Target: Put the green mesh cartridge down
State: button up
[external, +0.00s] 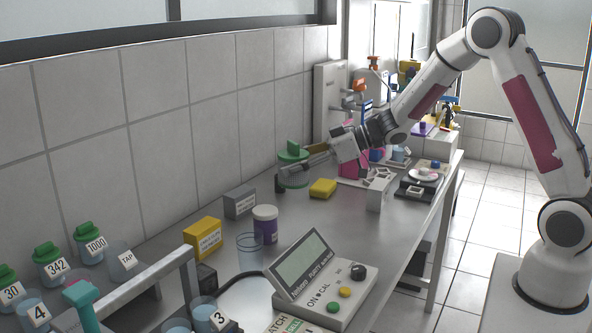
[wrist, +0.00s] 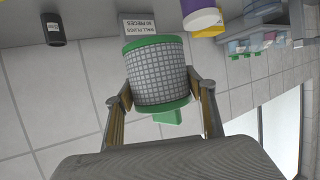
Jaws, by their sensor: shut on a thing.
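The green mesh cartridge has a pale mesh drum between green end rims. It sits between the fingers of my gripper in the wrist view (wrist: 158,76), with a green tab at its lower end in that picture. My gripper (wrist: 160,92) is shut on its sides. In the external view the green cap (external: 292,152) of the cartridge shows near the tiled wall, with my gripper (external: 294,174) across its front. The cartridge looks about upright and low near the bench. I cannot tell whether its base touches the bench top.
A grey box (external: 240,202), a yellow box (external: 203,239), a purple tub (external: 265,226) and a clear beaker (external: 250,248) stand nearer the camera. A yellow sponge-like block (external: 323,187) lies close to my gripper. A meter (external: 318,278) stands in front. Bare bench (external: 335,215) lies between.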

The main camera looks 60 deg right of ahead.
jog(key=w+d+f+m+t+h, duration=0.1)
jog(key=d+m+h, duration=0.2)
jog(key=d, duration=0.3)
jog(key=shift+w+f, duration=0.25)
jog(key=shift+w, duration=0.1)
jog(key=shift+f, duration=0.1)
jog(key=shift+f, duration=3.05)
jog(key=shift+f, duration=0.1)
jog(key=shift+f, duration=1.75)
jog(key=shift+f, duration=0.1)
jog(key=o, duration=1.1)
